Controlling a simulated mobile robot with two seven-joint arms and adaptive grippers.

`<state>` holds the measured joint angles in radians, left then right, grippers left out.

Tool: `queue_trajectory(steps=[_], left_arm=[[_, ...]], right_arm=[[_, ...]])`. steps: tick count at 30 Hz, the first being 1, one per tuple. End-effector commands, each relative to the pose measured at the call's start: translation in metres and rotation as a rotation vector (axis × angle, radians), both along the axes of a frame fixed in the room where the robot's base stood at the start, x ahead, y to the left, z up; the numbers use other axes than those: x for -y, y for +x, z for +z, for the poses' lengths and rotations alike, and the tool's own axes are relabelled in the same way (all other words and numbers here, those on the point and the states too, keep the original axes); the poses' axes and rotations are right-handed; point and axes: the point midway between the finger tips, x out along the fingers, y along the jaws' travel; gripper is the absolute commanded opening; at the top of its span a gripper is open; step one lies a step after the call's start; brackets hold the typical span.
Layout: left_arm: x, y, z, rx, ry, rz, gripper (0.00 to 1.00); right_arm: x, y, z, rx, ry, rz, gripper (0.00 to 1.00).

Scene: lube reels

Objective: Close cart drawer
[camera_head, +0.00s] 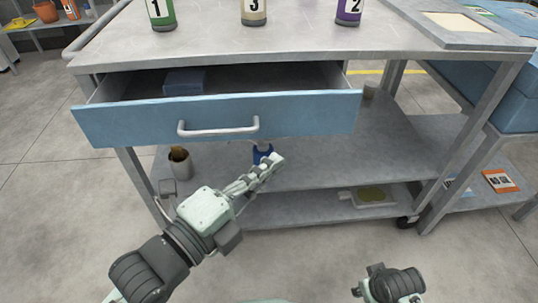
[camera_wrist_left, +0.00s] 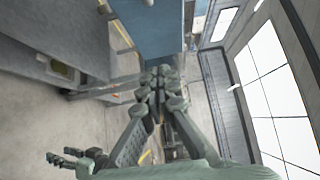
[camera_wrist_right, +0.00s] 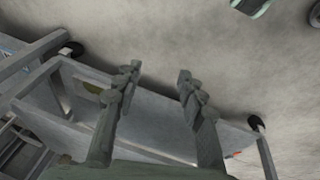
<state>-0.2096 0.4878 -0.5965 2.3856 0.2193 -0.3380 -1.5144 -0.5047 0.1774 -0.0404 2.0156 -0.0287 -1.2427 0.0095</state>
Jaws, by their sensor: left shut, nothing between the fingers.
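The cart's blue drawer (camera_head: 290,117) is pulled out under the grey top in the head view. Its pale bar handle (camera_head: 218,132) faces me, and a blue box (camera_head: 185,81) lies inside. My left gripper (camera_head: 275,164) is below the drawer front, right of the handle and apart from it in the picture. Its fingers are together and empty, as the left wrist view (camera_wrist_left: 161,85) also shows. My right gripper (camera_wrist_right: 158,84) is open and empty in the right wrist view, with the cart's lower shelf beyond it. Its fingers are hard to make out in the head view.
Green (camera_head: 162,14), cream (camera_head: 253,11) and purple (camera_head: 348,11) numbered bottles stand on the cart top (camera_head: 210,45). The lower shelves hold a small can (camera_head: 180,162) and a blue item (camera_head: 261,152). A second table (camera_head: 505,145) stands at right. Floor at left is clear.

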Motion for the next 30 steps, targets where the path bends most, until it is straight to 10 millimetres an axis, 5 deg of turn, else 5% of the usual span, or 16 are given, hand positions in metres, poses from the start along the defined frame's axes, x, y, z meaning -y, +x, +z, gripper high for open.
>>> queue_trajectory(steps=[11, 19, 30], left_arm=[[0.058, 0.058, 0.002, -0.003, -0.004, 0.001, 0.0], [0.055, 0.091, 0.0, -0.003, 0.001, 0.002, 0.0], [0.055, 0.096, -0.001, -0.004, 0.0, 0.002, 0.0]], right_arm=[[-0.002, -0.001, -0.015, -0.007, 0.012, -0.001, 0.4], [-0.003, -0.004, -0.024, -0.018, 0.016, 0.001, 0.4], [-0.003, -0.002, -0.023, -0.012, 0.017, 0.001, 0.4]])
